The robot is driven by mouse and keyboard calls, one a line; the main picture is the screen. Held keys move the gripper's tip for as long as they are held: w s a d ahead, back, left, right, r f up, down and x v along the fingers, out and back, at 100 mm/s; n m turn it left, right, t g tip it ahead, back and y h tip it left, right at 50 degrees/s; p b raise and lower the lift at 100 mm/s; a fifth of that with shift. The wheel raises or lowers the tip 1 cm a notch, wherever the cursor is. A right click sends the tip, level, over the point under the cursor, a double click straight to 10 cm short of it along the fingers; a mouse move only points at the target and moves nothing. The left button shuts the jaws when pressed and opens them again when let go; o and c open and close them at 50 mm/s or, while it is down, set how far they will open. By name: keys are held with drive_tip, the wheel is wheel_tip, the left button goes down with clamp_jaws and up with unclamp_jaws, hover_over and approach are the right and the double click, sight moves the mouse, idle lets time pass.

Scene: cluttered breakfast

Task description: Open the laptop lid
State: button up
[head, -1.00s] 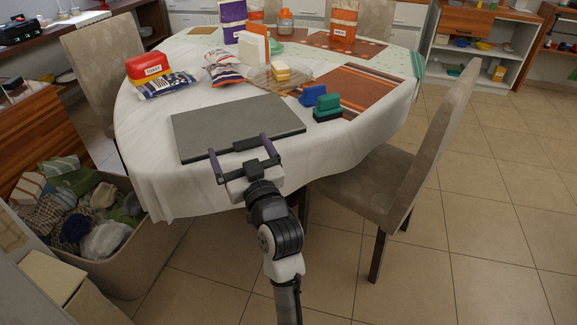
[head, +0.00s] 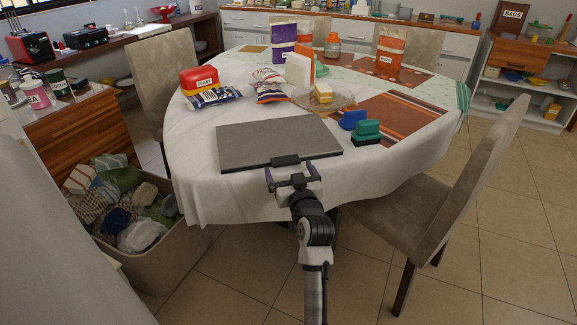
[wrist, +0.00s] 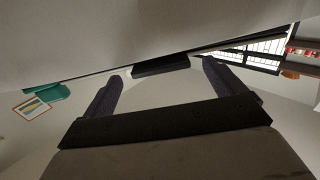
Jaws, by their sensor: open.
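The grey laptop (head: 270,142) lies flat and closed at the table's front edge. A dark tab (head: 285,160) sticks out from the middle of its front edge. My gripper (head: 290,174) is open and empty, just in front of that edge, with its two purplish fingers on either side of the tab. In the wrist view the tab (wrist: 160,66) shows ahead of and between the fingertips of my gripper (wrist: 162,82), along the laptop's thin dark edge. I cannot tell whether the fingers touch the laptop.
Green (head: 366,131) and blue (head: 352,119) items stand right of the laptop. A red toast box (head: 199,80) and snack bags lie behind it. A chair (head: 440,200) stands right, a bin of cloths (head: 150,262) left. The tiled floor at front right is clear.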

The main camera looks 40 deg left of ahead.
drive_tip(key=shift+x, duration=0.95)
